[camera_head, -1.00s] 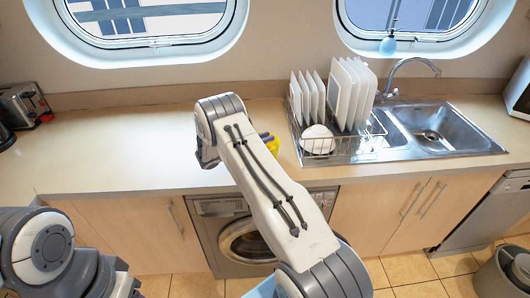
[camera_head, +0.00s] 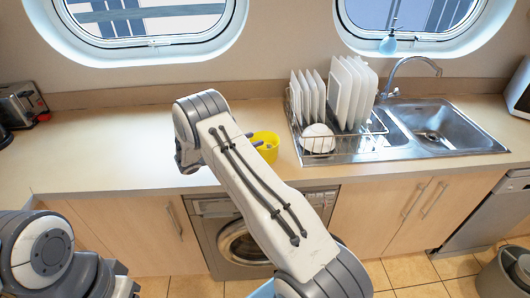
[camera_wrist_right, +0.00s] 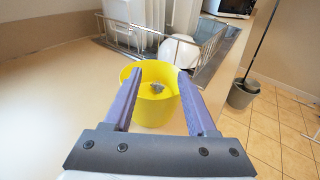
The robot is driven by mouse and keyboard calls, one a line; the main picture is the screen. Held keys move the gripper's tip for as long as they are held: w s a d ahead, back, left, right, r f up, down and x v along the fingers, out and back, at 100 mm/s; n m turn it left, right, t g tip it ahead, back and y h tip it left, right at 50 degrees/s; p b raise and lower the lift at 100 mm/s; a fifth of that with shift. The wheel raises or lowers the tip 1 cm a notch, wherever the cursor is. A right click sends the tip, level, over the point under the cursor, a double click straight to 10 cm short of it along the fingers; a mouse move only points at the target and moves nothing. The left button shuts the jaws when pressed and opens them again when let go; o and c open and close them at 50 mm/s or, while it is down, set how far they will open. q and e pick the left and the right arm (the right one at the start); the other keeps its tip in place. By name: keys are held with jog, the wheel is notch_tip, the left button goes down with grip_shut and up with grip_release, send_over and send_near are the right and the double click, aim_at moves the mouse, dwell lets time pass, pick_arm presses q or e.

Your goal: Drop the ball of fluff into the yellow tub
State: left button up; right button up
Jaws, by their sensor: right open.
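The yellow tub (camera_head: 269,153) stands on the worktop left of the dish rack, partly hidden behind my right arm. In the right wrist view the tub (camera_wrist_right: 153,112) is upright, in front of and between my purple fingers. My right gripper (camera_wrist_right: 159,75) is open, its fingertips near the rim; it partly shows in the head view (camera_head: 257,143). The small grey ball of fluff (camera_wrist_right: 157,87) appears inside the rim outline, between the spread fingers and touching neither. I cannot tell how deep it lies. My left arm is at lower left in the head view, its gripper out of sight.
A wire dish rack (camera_head: 340,148) with white plates and a bowl (camera_head: 317,140) stands just right of the tub. The sink (camera_head: 435,131) lies beyond it. A toaster (camera_head: 22,104) is at far left. The worktop between is clear.

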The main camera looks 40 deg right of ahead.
jog(key=a, duration=0.3)
jog(key=a+b, duration=0.1)
jog(key=shift+s+a+r, duration=0.1)
jog(key=shift+a+r, duration=0.2)
jog(key=shift+r, duration=0.05)
jog(key=s+a+r+m+y, duration=0.2)
jog(key=s+a+y, duration=0.3)
jog(key=s+a, duration=0.5)
jog(key=s+a+r+m+y, duration=0.3)
jog(key=s+a+m+y, duration=0.2)
jog(key=s+a, duration=0.5)
jog(key=s+a+r+m+y, duration=0.2)
jog(key=s+a+m+y, duration=0.2)
jog(key=s, duration=1.1)
jog(key=a+y, duration=0.3)
jog(key=a, duration=0.3)
jog(key=shift+s+a+r+g, duration=0.2)
jog(key=shift+s+r+g, duration=0.1)
jog(key=shift+s, duration=0.05)
